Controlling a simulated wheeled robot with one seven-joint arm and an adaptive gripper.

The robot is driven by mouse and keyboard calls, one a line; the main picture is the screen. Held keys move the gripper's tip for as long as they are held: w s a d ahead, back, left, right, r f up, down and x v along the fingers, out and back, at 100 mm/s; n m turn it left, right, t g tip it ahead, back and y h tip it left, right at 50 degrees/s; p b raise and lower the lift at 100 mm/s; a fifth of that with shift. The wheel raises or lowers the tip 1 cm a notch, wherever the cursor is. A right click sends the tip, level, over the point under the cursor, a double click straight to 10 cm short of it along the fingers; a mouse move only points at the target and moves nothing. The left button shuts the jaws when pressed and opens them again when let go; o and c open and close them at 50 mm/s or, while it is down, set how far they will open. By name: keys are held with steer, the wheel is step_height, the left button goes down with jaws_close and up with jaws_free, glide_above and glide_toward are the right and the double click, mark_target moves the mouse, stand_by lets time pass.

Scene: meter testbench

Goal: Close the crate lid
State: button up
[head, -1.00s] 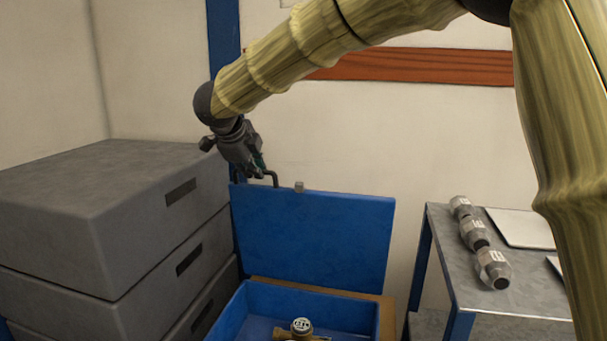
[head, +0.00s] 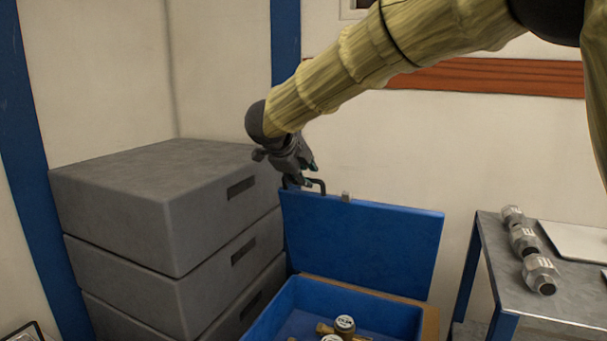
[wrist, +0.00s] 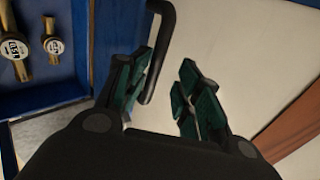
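The blue crate (head: 293,298) stands open, with its blue lid (head: 365,240) upright along the back edge. A dark bent handle (head: 321,185) sticks up at the lid's top left, with a small grey latch block (head: 346,197) to its right. My gripper (head: 308,176) is at the handle, above the lid's top left corner. In the wrist view my gripper (wrist: 165,92) is open, with its green-padded fingers apart. The handle (wrist: 163,50) shows close to the left finger's inner side; I cannot tell whether they touch. Brass meters (wrist: 15,48) lie inside the crate.
A stack of grey cases (head: 170,235) stands close on the crate's left. A metal table (head: 500,260) on the right holds several grey fittings (head: 524,240) and a pale flat panel. The wall is behind the lid.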

steer(key=p+v, duration=0.5)
steer(key=v, duration=0.7)
stand_by(1.2)
steer(key=shift+d+r+p, duration=0.1)
steer(key=shift+p, duration=0.2)
steer(key=shift+s, duration=0.1)
steer(key=v, duration=1.1)
steer(key=shift+s+r, duration=0.25)
steer(key=shift+s, duration=0.05)
